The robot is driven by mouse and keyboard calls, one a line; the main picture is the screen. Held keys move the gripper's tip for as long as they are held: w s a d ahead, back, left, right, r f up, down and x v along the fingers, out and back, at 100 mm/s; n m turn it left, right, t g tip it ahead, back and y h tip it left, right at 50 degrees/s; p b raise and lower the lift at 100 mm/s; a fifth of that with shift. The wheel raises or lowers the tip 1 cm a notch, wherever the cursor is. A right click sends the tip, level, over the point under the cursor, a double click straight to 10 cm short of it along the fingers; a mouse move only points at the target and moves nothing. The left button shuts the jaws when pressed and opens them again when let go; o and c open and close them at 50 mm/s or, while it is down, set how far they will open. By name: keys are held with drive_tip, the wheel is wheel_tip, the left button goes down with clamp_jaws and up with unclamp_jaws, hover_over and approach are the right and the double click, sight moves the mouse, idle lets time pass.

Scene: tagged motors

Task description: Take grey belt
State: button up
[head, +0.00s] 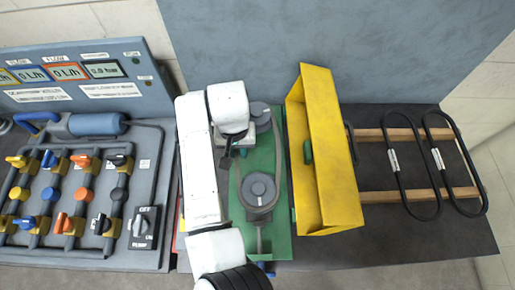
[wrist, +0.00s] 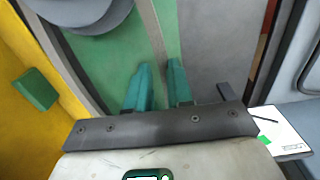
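The grey belt (head: 277,150) loops around two grey pulleys on a green plate (head: 277,235). The lower pulley (head: 258,188) shows clearly; the upper pulley (head: 261,113) is partly behind my arm. In the wrist view, a strand of the grey belt (wrist: 150,28) runs down toward the gap between my fingertips. My gripper (wrist: 158,80) has teal fingers set a little apart, with a narrow gap between them. It appears open, with the strand between or just beyond the fingers. In the head view my gripper (head: 226,155) is mostly hidden by my wrist.
A yellow guard (head: 342,150) with a green knob (wrist: 37,89) stands close to the right of the plate. Black belts (head: 437,168) lie on wooden bars at the right. A valve panel (head: 60,190) with coloured handles is at the left.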

clamp_jaws()
drive_tip(key=shift+r, duration=0.1)
